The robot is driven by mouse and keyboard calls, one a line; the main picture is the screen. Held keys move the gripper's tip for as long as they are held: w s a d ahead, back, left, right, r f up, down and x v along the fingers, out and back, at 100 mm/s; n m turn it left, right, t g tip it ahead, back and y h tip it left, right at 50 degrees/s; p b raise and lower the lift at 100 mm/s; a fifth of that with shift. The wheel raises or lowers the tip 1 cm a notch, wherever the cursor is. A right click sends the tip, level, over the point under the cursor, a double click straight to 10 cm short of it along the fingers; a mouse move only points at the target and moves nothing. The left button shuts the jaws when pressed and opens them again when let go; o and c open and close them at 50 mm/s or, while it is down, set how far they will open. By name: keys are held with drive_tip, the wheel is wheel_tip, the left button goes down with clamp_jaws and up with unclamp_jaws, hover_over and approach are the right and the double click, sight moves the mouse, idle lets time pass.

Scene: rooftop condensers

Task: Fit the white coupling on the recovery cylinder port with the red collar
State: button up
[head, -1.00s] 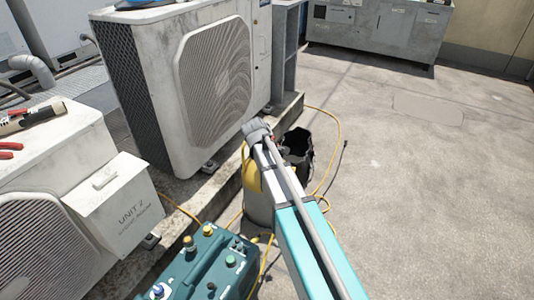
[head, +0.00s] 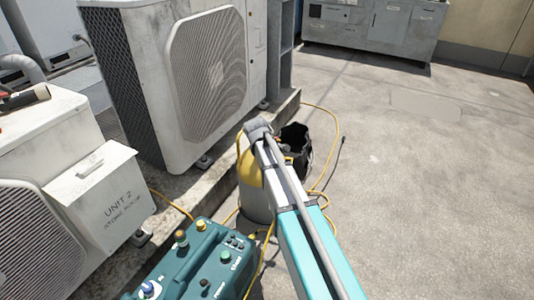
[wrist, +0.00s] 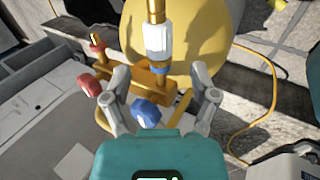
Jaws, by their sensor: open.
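The white coupling (wrist: 158,42) sits upright on a brass stem with a blue ring (wrist: 157,66) just under it, in the wrist view. To its left, a thinner brass stem with a red collar (wrist: 97,42) rises from the brass block (wrist: 146,78); no coupling shows on it. The yellow recovery cylinder (wrist: 200,35) stands behind; it also shows in the head view (head: 249,170). My gripper (wrist: 160,74) is open and empty, its fingers spread either side of the blue ring, nearer the camera. In the head view my arm hides the gripper and the ports.
A red knob (wrist: 88,85) and blue knob (wrist: 146,113) lie close to the fingers. A yellow hose (wrist: 270,100) loops at right. A black bucket-like bag (head: 298,148) stands behind the cylinder, a teal machine (head: 200,262) in front. Condenser units stand left; the floor at right is clear.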

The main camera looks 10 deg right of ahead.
drive_tip(key=shift+b+x, duration=1.15)
drive_tip(key=shift+x, duration=0.5)
clamp_jaws()
